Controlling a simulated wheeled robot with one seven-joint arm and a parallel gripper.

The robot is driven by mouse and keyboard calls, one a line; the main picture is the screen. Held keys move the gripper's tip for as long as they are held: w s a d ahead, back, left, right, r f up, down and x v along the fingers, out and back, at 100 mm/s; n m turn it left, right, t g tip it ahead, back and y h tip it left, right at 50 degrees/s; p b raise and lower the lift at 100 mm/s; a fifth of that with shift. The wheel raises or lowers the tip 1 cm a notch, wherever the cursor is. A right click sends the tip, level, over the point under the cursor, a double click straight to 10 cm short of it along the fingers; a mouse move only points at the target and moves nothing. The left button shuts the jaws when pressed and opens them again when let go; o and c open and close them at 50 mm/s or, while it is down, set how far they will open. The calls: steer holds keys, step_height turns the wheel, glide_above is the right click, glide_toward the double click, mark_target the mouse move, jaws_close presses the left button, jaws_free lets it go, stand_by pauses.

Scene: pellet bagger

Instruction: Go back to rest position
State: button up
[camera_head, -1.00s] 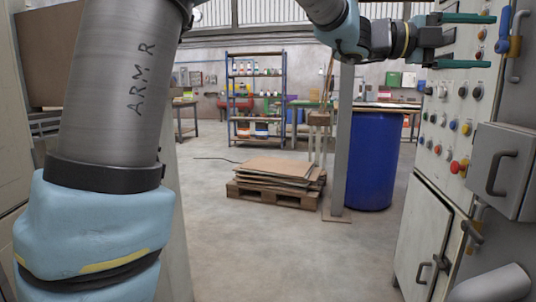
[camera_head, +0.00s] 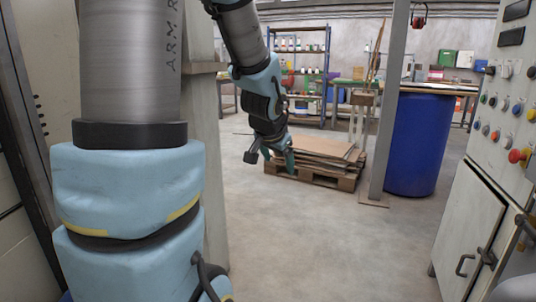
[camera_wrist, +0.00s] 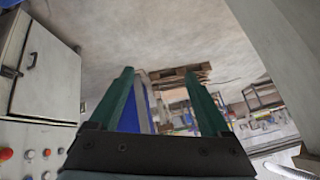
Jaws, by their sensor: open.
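My gripper (camera_head: 285,162) hangs at the end of my folded arm in the middle of the head view, pointing down, in front of the pallet of boards in the picture. In the wrist view my gripper (camera_wrist: 158,82) shows two green fingers spread wide apart. Nothing is between them, so it is open and empty. The control cabinet (camera_head: 490,150) stands at the right of the head view, well apart from my gripper. It also shows at the left of the wrist view (camera_wrist: 38,75).
A pallet (camera_head: 310,175) with stacked boards lies on the floor. A blue drum (camera_head: 415,145) and a grey post (camera_head: 388,110) stand right of it. A shelf rack (camera_head: 270,75) is at the back. The floor (camera_head: 330,240) between is clear.

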steer(key=s+a+f+n+g+y, duration=0.1)
steer(key=s+a+f+n+g, duration=0.3)
steer(key=s, duration=0.4)
steer(key=s+a+f+n+g+y, duration=0.1)
steer(key=s+a+f+n+g, duration=0.2)
steer(key=s+a, duration=0.4)
step_height(320, 180, up, 17)
steer(key=d+t+p, duration=0.1)
steer(key=p, duration=1.7)
steer(key=shift+w+d, duration=0.15)
steer(key=shift+d, duration=0.2)
